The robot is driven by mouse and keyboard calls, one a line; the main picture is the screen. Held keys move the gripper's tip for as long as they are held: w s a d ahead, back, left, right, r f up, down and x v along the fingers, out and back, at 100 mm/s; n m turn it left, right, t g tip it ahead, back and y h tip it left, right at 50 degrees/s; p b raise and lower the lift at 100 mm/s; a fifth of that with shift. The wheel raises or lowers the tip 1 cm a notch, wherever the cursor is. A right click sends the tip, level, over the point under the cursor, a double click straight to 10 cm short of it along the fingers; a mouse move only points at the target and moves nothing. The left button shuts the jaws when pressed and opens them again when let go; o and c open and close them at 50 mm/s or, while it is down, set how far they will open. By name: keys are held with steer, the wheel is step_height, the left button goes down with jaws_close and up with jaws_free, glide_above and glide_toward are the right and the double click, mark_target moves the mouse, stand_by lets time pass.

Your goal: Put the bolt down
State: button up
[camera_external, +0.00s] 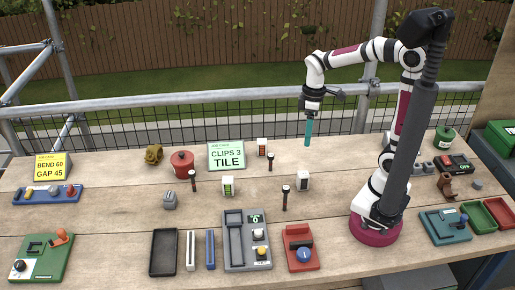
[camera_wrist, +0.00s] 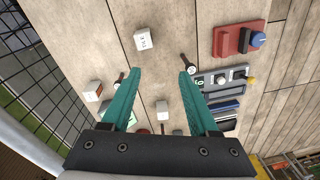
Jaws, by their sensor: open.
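Three dark, bolt-like pins with pale tops stand upright on the table: one at the left (camera_external: 193,181), one at the back (camera_external: 270,162) and one nearer the front (camera_external: 285,197). I cannot tell which one the task means. My gripper (camera_external: 308,133) hangs above the back of the table, pointing down. In the wrist view its two teal fingers (camera_wrist: 160,73) are wide apart with nothing held between them. One pin (camera_wrist: 190,70) shows beside the right fingertip and another (camera_wrist: 119,79) beside the left one, both lower down on the table.
White blocks stand near the pins, at the right (camera_external: 303,181), centre (camera_external: 228,187) and back (camera_external: 262,147). A green sign (camera_external: 226,156) and a red pot (camera_external: 182,163) are behind. A grey device (camera_external: 236,250), a red device (camera_external: 300,252) and a black tray (camera_external: 163,253) line the front.

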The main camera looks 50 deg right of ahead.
steer(key=s+a+f+m, duration=0.1)
steer(key=s+a+m, duration=0.1)
steer(key=s+m, duration=0.9)
steer(key=s, duration=0.3)
steer(key=shift+s+y, duration=0.4)
steer(key=shift+c, duration=0.7)
steer(key=shift+w, duration=0.1)
